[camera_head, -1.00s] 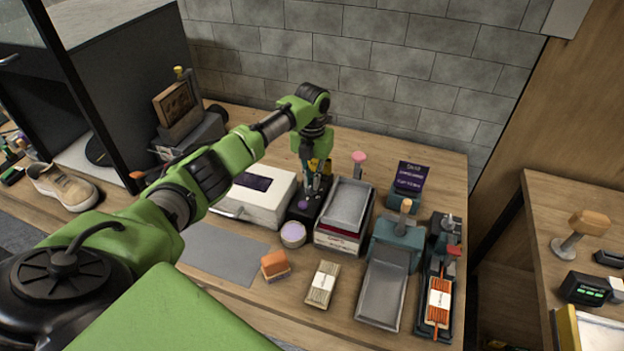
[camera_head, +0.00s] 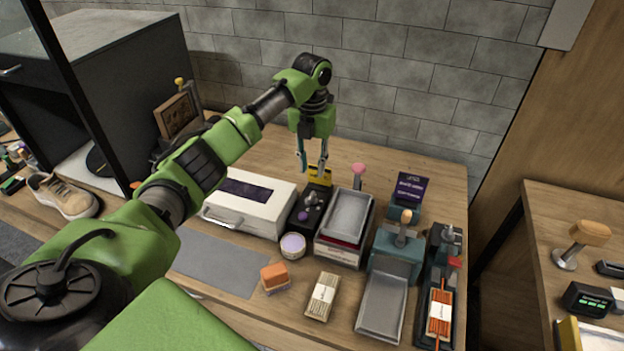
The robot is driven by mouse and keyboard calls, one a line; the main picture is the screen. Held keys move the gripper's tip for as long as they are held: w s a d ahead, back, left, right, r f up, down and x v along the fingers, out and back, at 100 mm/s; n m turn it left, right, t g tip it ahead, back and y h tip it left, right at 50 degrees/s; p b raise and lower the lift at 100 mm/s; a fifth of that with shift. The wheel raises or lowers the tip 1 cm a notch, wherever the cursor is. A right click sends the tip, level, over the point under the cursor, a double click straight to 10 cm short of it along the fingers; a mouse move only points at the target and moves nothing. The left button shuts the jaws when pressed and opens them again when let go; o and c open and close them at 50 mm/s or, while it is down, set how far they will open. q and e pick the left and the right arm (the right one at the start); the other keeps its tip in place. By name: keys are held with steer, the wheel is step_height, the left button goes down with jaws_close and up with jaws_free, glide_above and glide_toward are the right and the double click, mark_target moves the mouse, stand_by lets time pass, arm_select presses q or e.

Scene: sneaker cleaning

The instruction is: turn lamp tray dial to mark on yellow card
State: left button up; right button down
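A black box (camera_head: 301,222) stands on the bench between the white case and the stacked grey tray. On its top are a grey dial-like knob (camera_head: 314,199) and a purple button (camera_head: 303,215). A yellow card (camera_head: 319,175) stands upright at the back of the box; its mark is too small to read. My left gripper (camera_head: 312,168) points down above the back of the box, in front of the card's upper part. Its fingers are apart with nothing between them, and clear of the knob. My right gripper is not in view.
A white case (camera_head: 250,206) is left of the box, and a stacked grey tray (camera_head: 347,215) with a pink-topped knob behind it is right. A round lilac tin (camera_head: 292,246) sits in front. A grey mat (camera_head: 215,262) lies clear at the front left.

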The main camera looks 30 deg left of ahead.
arm_select(q)
step_height(320, 180, up, 2)
steer(key=shift+r, duration=0.2)
stand_by(0.4)
